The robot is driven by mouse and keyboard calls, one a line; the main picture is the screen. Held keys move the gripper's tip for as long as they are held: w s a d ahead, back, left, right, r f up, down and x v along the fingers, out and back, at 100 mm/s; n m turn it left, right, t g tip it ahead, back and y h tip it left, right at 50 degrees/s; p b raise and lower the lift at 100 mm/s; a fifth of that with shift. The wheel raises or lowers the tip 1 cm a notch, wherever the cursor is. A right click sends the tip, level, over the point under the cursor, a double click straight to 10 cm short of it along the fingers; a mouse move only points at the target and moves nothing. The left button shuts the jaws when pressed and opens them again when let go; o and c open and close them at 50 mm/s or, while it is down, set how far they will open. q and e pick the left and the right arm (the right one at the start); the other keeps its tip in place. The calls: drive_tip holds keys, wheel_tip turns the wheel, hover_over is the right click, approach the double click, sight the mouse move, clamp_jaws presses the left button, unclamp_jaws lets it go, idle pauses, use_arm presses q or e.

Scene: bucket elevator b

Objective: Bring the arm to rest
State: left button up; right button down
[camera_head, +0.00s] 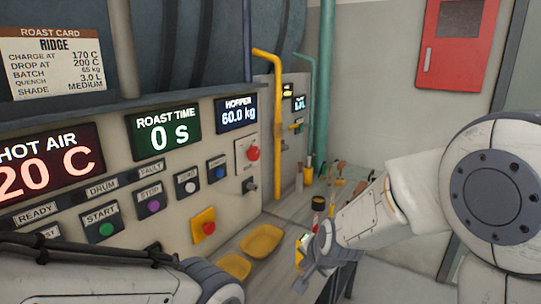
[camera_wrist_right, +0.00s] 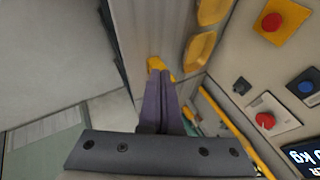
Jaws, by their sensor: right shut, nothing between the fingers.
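My right arm comes in from the right in the head view, bent down over the narrow shelf below the control panel. Its gripper (camera_head: 303,278) is small and partly turned away there. In the right wrist view the two purple-grey fingers of the right gripper (camera_wrist_right: 161,76) lie together, shut and empty. A yellow item (camera_wrist_right: 156,64) shows just beyond their tips; I cannot tell the gap between them. Part of my left arm crosses the lower left of the head view, and its gripper is out of sight.
The control panel (camera_head: 185,215) with buttons and displays fills the left. Yellow trays (camera_head: 262,241) sit on the shelf by my right gripper. A yellow pipe (camera_head: 278,130) stands behind, with several small tools (camera_head: 335,180) near the wall. A red box (camera_head: 452,45) hangs at the upper right.

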drive_tip(key=s+d+f+n+g+h, duration=0.1)
drive_tip(key=s+d+f+n+g, duration=0.1)
drive_tip(key=s+d+n, duration=0.45)
drive_tip(key=s+d+f+n+g+h, duration=0.1)
drive_tip(key=s+d+f+n+g, duration=0.2)
drive_tip(key=s, duration=0.6)
drive_tip(key=s+a+r+n+g+y, duration=0.1)
drive_tip(key=s+a+r+n, duration=0.5)
drive_tip(key=s+a, duration=0.7)
drive_tip(key=shift+r+g, duration=0.2)
drive_tip(key=shift+g, duration=0.3)
idle(1.4)
